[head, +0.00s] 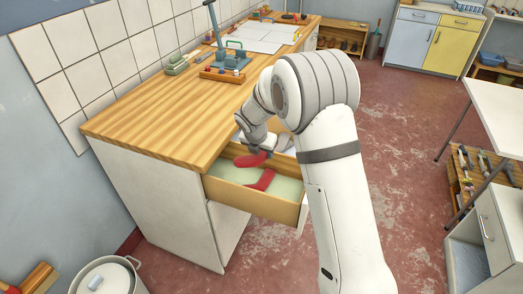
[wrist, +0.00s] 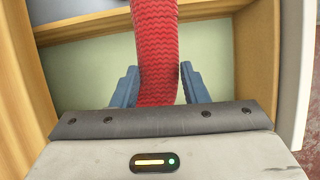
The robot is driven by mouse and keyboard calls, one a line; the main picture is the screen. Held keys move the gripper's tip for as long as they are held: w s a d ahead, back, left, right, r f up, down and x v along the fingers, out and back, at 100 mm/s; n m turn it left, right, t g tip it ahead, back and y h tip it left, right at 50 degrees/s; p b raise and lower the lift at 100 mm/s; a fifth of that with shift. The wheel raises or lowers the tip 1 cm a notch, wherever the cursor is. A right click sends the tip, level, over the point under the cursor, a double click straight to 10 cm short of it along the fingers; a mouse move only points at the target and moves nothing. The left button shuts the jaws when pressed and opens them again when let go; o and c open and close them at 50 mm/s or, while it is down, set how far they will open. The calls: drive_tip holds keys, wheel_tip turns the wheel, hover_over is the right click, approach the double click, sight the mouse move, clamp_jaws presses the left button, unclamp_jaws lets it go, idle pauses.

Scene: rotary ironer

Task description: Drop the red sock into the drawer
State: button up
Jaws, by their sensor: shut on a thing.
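The drawer (head: 250,200) is pulled out from under the wooden bench top and has a pale green floor. My gripper (head: 264,150) is over the open drawer. In the wrist view my gripper (wrist: 160,80) has its blue fingers on either side of the red knitted sock (wrist: 157,50), shut on it. The sock runs up out of that view, over the drawer's floor and wooden wall (wrist: 190,14). In the head view the sock (head: 250,160) shows below the fingers. A second red piece (head: 263,180) shows lower in the drawer; I cannot tell whether it joins the held sock.
The wooden bench top (head: 150,115) is just behind and above the drawer. A blue-grey device (head: 228,62) and several small items stand on it. A white pot (head: 107,275) is on the floor at the lower left. The red floor to the right is largely clear.

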drive_tip(key=o, duration=1)
drive_tip(key=shift+o, duration=0.2)
drive_tip(key=shift+s, duration=0.1)
drive_tip(key=v, duration=0.7)
drive_tip(key=shift+s+r, duration=0.1)
drive_tip(key=shift+r, duration=0.15)
